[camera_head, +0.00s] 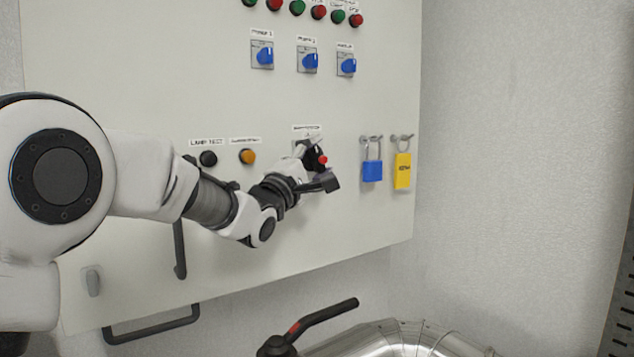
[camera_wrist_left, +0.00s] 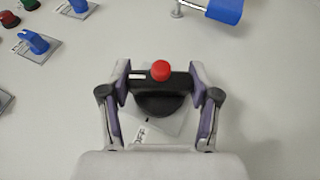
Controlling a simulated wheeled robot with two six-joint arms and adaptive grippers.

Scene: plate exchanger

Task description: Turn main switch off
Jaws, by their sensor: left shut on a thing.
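The main switch is a black rotary handle with a red knob, which shows in the left wrist view (camera_wrist_left: 160,100) on a pale square plate. In the head view the switch (camera_head: 321,159) sits low on the white panel, partly hidden by my gripper. My left gripper (camera_head: 316,170) is at the switch. In the left wrist view the gripper's two fingers (camera_wrist_left: 160,88) stand on either side of the black handle and are shut on it. The handle's bar lies across from finger to finger. My right gripper is in neither view.
A blue padlock (camera_head: 372,170) and a yellow padlock (camera_head: 403,171) hang right of the switch. Three blue selector switches (camera_head: 310,62) are above. A black button (camera_head: 208,158) and an orange lamp (camera_head: 247,156) are to the left. A black-handled valve (camera_head: 312,322) with metal pipe is below.

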